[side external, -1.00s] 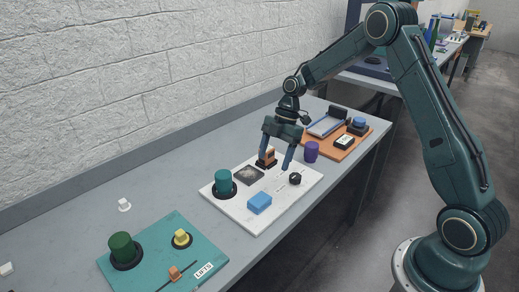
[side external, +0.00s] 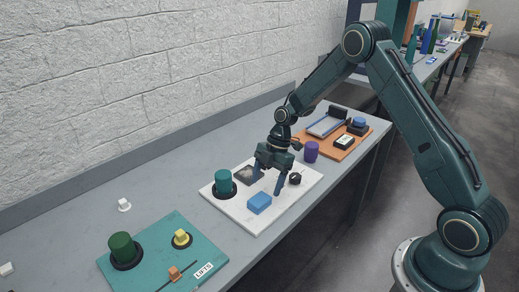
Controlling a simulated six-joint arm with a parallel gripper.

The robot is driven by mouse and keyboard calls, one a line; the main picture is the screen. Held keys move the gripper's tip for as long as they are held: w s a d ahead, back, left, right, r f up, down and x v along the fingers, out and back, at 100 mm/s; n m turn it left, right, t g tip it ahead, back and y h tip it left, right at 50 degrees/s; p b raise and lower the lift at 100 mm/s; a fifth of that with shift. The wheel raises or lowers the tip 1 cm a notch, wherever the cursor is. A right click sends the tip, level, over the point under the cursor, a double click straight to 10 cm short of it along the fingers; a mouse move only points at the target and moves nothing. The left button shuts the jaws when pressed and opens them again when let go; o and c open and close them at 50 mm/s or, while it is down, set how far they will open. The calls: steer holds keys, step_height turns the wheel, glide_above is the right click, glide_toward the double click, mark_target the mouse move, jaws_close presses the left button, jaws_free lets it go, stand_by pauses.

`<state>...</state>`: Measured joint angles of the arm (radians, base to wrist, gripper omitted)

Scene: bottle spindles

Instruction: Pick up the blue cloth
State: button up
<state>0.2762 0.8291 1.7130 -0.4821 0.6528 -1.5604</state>
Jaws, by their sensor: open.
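The blue cloth (side external: 259,203) looks like a small folded block lying on the white board (side external: 244,218), near the board's front edge. My gripper (side external: 266,186) is open and empty, pointing down just above and behind the cloth. I cannot tell the exact height of the fingertips above the board.
A teal cylinder (side external: 223,181) stands in a dark ring left of the cloth. A black knob (side external: 295,178) is to the right. A purple cylinder (side external: 311,152) and an orange board (side external: 355,146) lie beyond. A teal board (side external: 205,248) with a green cylinder (side external: 121,246) is at the front left.

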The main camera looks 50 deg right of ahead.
mark_target(260, 198)
steer(key=shift+a+f, duration=0.1)
steer(key=shift+f, duration=0.15)
steer(key=shift+f, duration=0.1)
steer(key=shift+x, duration=2.5)
steer(key=shift+w+a, duration=0.1)
steer(key=shift+w, duration=0.1)
steer(key=shift+c, duration=0.2)
steer(key=c, duration=1)
